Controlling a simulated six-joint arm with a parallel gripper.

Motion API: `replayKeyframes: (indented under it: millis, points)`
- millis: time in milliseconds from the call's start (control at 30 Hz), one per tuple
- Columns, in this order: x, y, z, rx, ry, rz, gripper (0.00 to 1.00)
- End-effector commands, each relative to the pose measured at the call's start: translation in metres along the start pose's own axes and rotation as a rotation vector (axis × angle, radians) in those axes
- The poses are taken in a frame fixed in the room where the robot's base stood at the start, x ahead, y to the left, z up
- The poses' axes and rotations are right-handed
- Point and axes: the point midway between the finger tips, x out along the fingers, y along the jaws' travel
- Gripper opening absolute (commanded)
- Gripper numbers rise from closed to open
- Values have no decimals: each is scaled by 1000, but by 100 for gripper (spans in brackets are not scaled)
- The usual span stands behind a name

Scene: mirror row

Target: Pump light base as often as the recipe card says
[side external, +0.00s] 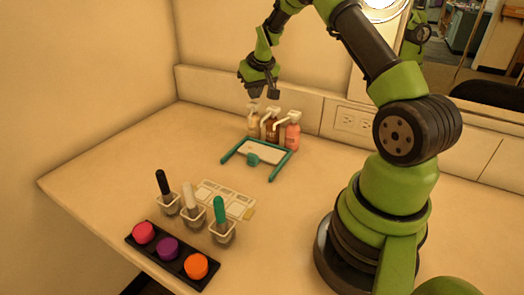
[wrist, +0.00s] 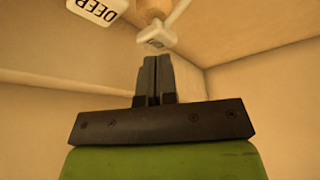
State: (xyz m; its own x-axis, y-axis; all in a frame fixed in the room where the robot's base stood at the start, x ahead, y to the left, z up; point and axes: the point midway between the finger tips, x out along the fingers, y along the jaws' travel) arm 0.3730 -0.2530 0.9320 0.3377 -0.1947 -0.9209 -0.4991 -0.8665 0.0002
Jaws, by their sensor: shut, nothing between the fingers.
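Three pump bottles stand in a row at the back of the table. The left one is pale tan (side external: 253,126), likely the light base; its label is not readable. The middle bottle is brown (side external: 267,131). My gripper (side external: 263,95) is above the left end of the row, pointing down, shut and empty. In the wrist view the shut fingers (wrist: 152,62) are close to a white pump head (wrist: 155,38) on a tan bottle; contact cannot be told. A label reading DEEP (wrist: 98,10) shows beside it. The recipe card (side external: 226,199) lies flat on the table; its marks are too small to read.
A pink bottle (side external: 293,136) ends the row at right. A teal frame (side external: 229,150) around a white plate is in front of the bottles. Several handled tools stand in clear holders (side external: 193,216), behind a black tray (side external: 172,258) of coloured pots. The left table area is clear.

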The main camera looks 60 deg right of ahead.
Motion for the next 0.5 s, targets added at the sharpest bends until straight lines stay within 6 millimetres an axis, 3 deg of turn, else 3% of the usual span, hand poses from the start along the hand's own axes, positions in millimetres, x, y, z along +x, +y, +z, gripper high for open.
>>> replayKeyframes:
  millis: [500]
  points:
    - [17, 0, 8, 1, -1, 0, 0]
